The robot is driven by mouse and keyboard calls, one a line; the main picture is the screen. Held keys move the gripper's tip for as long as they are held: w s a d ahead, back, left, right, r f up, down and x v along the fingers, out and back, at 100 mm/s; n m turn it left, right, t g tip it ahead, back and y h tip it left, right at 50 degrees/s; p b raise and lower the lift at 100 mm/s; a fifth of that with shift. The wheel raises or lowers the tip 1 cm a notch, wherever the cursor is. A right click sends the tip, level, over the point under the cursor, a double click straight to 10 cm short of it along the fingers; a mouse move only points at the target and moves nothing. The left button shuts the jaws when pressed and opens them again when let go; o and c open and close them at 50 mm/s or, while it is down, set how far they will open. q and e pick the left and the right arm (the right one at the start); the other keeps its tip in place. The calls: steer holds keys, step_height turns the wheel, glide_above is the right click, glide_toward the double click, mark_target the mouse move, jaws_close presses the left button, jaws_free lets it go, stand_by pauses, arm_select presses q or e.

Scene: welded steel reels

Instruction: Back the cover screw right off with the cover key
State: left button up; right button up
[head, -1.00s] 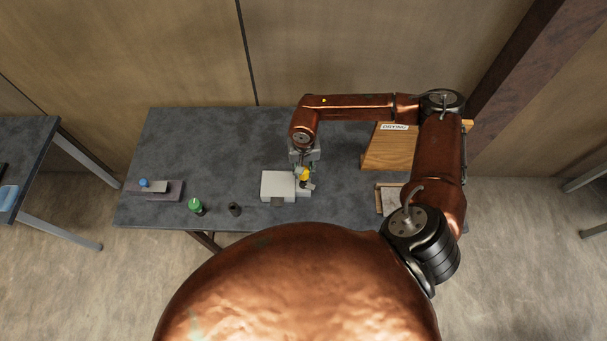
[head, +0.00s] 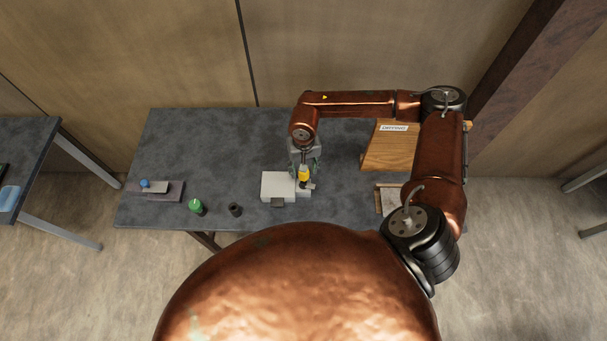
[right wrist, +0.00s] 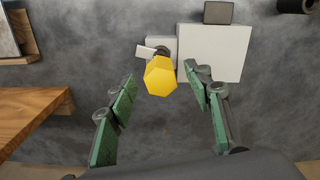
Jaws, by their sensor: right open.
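The yellow-handled cover key (head: 303,173) stands upright over the small pale block at the right side of the white box (head: 278,185). In the right wrist view the yellow key head (right wrist: 160,76) shows from above, beside the white box (right wrist: 212,52). The cover screw cannot be made out; the key hides that spot. My right gripper (head: 304,160) is directly above the key. In the right wrist view its green-padded fingers (right wrist: 160,95) are spread wide, one on each side of the key head, not touching it. My left gripper is not in view.
A green-topped bottle (head: 195,206) and a dark cup (head: 235,209) stand at the table's front. A grey plate with a blue knob (head: 145,184) lies at left. A wooden stand marked "DRYING" (head: 391,147) and a wooden tray (head: 386,199) are at right.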

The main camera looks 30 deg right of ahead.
steer(key=shift+r+p, duration=0.85)
steer(key=shift+r, duration=1.7)
steer(key=shift+f, duration=0.1)
